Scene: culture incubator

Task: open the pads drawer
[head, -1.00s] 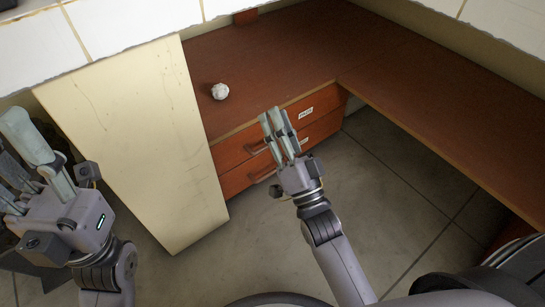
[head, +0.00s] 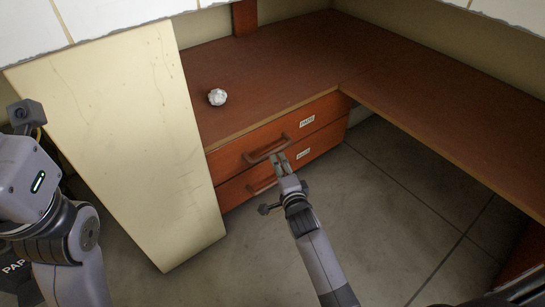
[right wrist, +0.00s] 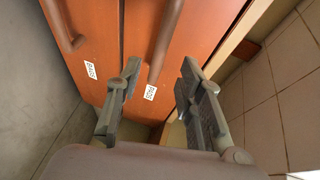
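The upper drawer (head: 232,157), its label (head: 307,121) reading as PADS, is shut under the brown desk. Its bar handle (head: 262,152) runs along the front. My right gripper (head: 278,160) is in front of this handle, near its right end. In the right wrist view the right gripper (right wrist: 160,64) is open, and the end of the upper handle (right wrist: 166,38) shows between its fingertips. I cannot tell whether they touch it. My left gripper's body (head: 25,180) is at the left edge; its fingers are out of frame.
The lower drawer (head: 232,192) is shut and has its own handle (head: 262,187) and label. A cream panel (head: 130,140) stands left of the drawers. A crumpled white ball (head: 217,97) lies on the desk (head: 270,60). The floor (head: 385,215) in front is clear.

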